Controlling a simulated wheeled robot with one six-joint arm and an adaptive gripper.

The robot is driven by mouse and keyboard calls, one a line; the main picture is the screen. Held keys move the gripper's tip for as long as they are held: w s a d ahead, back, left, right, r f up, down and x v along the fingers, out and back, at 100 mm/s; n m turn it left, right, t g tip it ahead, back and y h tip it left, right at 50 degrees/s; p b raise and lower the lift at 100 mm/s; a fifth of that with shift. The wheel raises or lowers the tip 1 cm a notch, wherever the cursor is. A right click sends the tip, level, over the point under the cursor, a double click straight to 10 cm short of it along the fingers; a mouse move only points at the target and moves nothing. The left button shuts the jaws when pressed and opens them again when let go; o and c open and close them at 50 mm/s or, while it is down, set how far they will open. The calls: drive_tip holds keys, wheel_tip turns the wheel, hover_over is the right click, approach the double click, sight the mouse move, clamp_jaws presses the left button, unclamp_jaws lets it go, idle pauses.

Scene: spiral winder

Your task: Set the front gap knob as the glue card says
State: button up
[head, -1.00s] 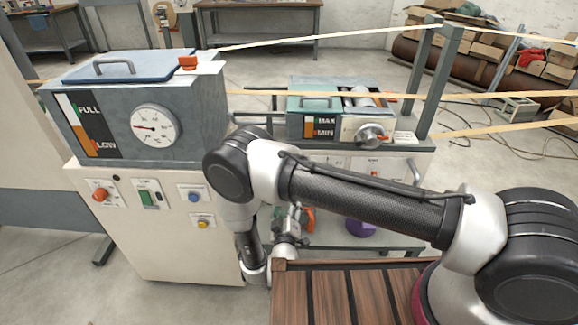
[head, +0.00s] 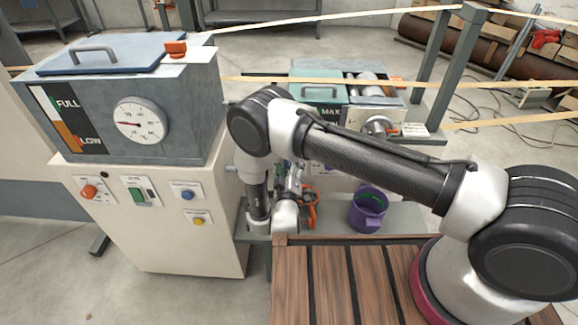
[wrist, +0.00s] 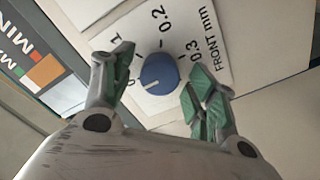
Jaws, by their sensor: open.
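In the wrist view the blue front gap knob (wrist: 159,73) sits on a white scale plate (wrist: 205,30) lettered "FRONT mm". The figures 0.2 and 0.3 are readable; those at left are partly hidden by a finger. A pale mark on the knob seems to point to the lower left, away from 0.2 and 0.3. My gripper (wrist: 160,64) is open, with one green-padded finger on each side of the knob; contact cannot be told. In the head view my gripper (head: 287,190) is low beside the machine, and my arm hides the knob. I cannot make out a readable glue card.
A grey tank with a dial (head: 140,120) stands at left above a panel of buttons. The glue unit (head: 330,90) with its MAX/MIN gauge is behind my arm. A purple container (head: 368,208) and an orange-handled object (head: 309,205) sit on a low shelf. Tan strips cross above.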

drive_tip(key=shift+w, duration=0.35)
drive_tip(key=c, duration=1)
drive_tip(key=shift+c, duration=0.2)
